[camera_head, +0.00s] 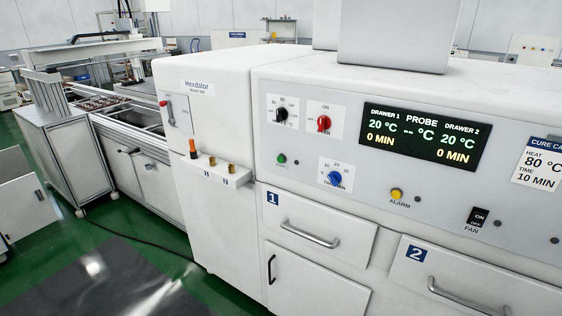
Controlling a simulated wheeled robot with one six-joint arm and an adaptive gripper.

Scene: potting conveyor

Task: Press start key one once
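A small round green button (282,159) sits on the lower left of the white machine's front panel (355,172). The small print under it is too blurred to read, so I cannot confirm that it is start key one. A dark dot shows just to its right. No part marked as start key one is legible. A digital display (424,137) reads 20 °C and 0 MIN for both drawers, with dashes for the probe. My gripper is not in view.
Black (282,115), red (323,124) and blue (335,178) knobs surround the green button. A yellow alarm button (397,194) and fan switch (478,217) are right. Below are drawers 1 (318,229) and 2 (480,285). A small ledge (215,173) projects at left.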

